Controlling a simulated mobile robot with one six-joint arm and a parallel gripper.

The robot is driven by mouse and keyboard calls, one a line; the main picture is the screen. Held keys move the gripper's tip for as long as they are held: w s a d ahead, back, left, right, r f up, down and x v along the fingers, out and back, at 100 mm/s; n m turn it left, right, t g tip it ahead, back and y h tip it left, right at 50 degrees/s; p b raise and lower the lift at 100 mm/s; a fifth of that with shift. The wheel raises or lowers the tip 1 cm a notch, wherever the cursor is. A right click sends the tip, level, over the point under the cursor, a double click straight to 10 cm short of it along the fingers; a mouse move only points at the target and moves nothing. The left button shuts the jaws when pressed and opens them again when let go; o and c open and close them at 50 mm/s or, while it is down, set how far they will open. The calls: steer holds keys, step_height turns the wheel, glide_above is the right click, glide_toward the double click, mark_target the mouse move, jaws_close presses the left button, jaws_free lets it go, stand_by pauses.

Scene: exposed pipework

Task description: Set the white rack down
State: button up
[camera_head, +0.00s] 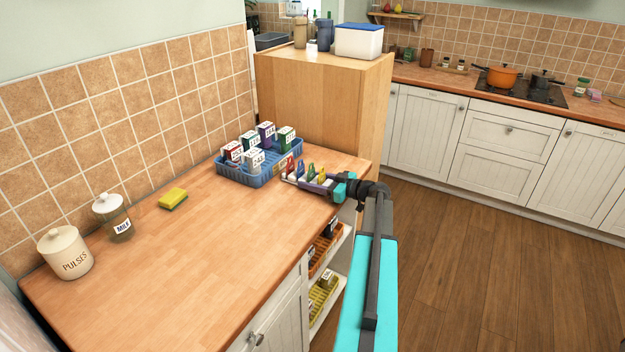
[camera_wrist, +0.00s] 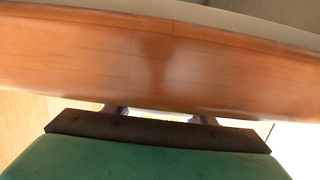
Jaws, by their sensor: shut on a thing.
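The white rack (camera_head: 291,178) is in the head view, at the right side of the wooden counter, just right of the blue tray. It carries several upright coloured pieces in red, blue, green and yellow. My gripper (camera_head: 318,186) reaches it from the right and is shut on it, hiding part of it. I cannot tell whether the rack's underside touches the counter. In the wrist view, the fingertips (camera_wrist: 158,115) barely show past the dark palm edge, with a white strip of the rack (camera_wrist: 150,113) between them. The wooden counter (camera_head: 190,270) also fills much of the wrist view (camera_wrist: 150,60).
The blue tray (camera_head: 232,177) with several labelled boxes is close to the rack. A sponge (camera_head: 173,198), a milk jar (camera_head: 113,218) and a pulses jar (camera_head: 65,253) stand farther left. A tall wooden cabinet (camera_head: 320,95) rises behind. The counter's front middle is clear.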

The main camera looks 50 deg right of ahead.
mark_target(330, 184)
steer(key=shift+f+b, duration=0.1)
steer(key=shift+b, duration=0.2)
steer(key=o, duration=1.3)
steer(key=shift+s+p, duration=0.1)
steer(key=shift+p, duration=0.2)
steer(key=b+v, duration=0.3)
steer(key=v, duration=0.7)
steer(key=shift+s, duration=0.4)
steer(key=shift+s+d+r, duration=0.2)
steer(key=shift+s+r, duration=0.05)
steer(key=shift+s, duration=0.25)
steer(key=shift+o, duration=0.4)
